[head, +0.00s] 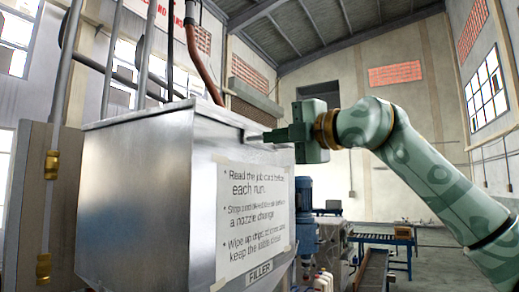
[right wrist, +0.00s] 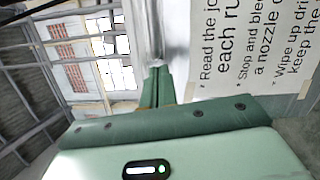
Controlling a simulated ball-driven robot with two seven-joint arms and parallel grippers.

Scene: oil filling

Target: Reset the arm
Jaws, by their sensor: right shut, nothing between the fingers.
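My right arm comes in from the right in the head view. Its green gripper (head: 262,137) is shut and empty, with its fingers pointing left at the upper right edge of the metal filler tank (head: 130,190). In the right wrist view the green fingers (right wrist: 156,85) are together, in front of the shiny tank wall (right wrist: 180,35). I cannot tell whether the fingertips touch the tank. My left gripper is not in view.
A hose (head: 200,60) and pipes rise above the tank. A blue motor (head: 306,215), white bottles (head: 323,281) and a blue-framed conveyor (head: 380,240) stand beyond. Open air surrounds the arm above.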

